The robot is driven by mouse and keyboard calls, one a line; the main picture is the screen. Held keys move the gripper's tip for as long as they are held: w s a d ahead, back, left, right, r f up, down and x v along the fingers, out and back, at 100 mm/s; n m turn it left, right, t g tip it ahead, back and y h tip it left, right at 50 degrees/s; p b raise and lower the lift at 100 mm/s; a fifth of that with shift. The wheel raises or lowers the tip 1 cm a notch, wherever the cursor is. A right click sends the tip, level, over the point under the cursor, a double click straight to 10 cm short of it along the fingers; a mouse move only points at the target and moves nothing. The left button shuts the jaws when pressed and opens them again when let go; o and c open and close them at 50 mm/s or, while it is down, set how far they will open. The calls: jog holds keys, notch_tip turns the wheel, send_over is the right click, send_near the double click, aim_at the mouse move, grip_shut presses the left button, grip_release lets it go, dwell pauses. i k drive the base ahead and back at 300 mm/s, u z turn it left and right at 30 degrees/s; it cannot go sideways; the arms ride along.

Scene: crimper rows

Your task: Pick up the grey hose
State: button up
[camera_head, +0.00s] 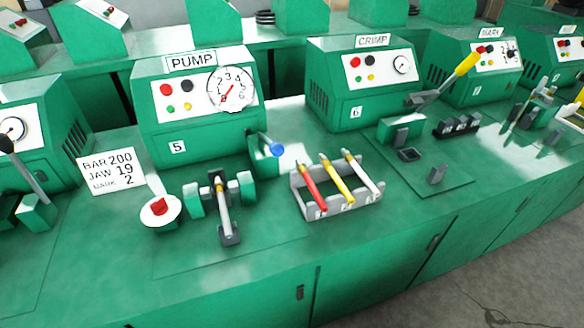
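A rack (338,208) on the green bench holds three slanted hoses side by side. They are a red hose (312,188), a yellow hose (338,182) and a pale, white to light grey hose (362,174) on the right. The pale hose is the nearest to grey in the rack. A separate grey rod-like piece (224,212) with a brass-coloured part lies between green blocks in front of the PUMP box; I cannot tell if it is a hose. My gripper is not in view.
The PUMP box (165,120) and CRIMP box (350,95) stand behind the rack. A card (112,172) reads BAR 200, JAW 19, MARK 2. A red knob (159,207) is at left, a blue-knobbed lever (277,150) behind. Bench front (270,270) is clear.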

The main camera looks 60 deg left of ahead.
aim_at(218, 184)
jog(key=z, duration=0.45)
jog(key=k, duration=2.8)
jog(key=u, duration=0.75)
jog(key=i, duration=1)
